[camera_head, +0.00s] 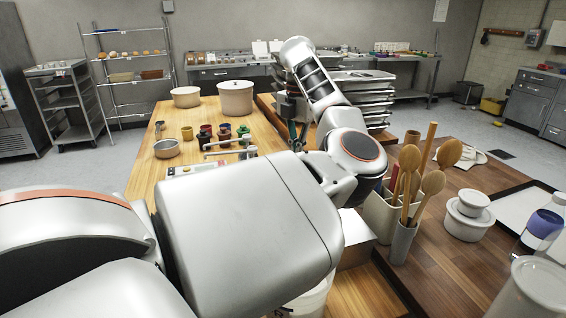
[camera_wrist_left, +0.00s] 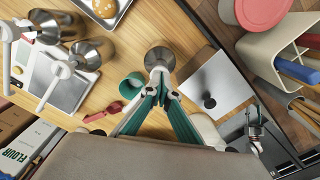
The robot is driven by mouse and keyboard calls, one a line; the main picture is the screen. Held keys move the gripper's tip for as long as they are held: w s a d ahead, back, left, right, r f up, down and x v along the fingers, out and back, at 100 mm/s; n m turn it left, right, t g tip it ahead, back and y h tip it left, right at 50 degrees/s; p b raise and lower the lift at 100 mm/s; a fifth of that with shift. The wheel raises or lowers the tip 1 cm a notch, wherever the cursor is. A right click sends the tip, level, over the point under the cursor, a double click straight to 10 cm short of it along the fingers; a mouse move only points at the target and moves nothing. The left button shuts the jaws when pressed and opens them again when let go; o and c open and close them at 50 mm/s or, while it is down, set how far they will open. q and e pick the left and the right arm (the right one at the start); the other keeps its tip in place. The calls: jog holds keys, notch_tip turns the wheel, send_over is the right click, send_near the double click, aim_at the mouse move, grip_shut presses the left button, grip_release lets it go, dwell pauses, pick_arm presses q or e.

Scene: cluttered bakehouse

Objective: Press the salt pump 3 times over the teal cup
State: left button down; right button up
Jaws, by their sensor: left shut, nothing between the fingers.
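My left gripper (camera_wrist_left: 160,78) has teal fingers that are shut and empty, with their tips over or at a round steel canister (camera_wrist_left: 160,56) in the left wrist view. Whether they touch its top I cannot tell. The teal cup (camera_wrist_left: 131,86) stands just left of the fingertips. Two more steel canisters (camera_wrist_left: 91,52) stand at the upper left, near white pump heads with long spouts (camera_wrist_left: 62,70). I cannot read any label to tell which is salt. In the head view, the left gripper (camera_head: 293,131) is small and partly hidden behind my arm.
A red scoop (camera_wrist_left: 104,111) lies near the cup. A tray with bread (camera_wrist_left: 103,8) is beyond. A utensil holder (camera_head: 402,240) with wooden spoons stands close to my arm.

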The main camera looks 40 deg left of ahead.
pick_arm(q)
jog(key=shift+r+p, duration=2.1)
jog(key=shift+r, duration=0.55)
jog(key=shift+r+p, duration=0.7)
jog(key=shift+p, duration=0.25)
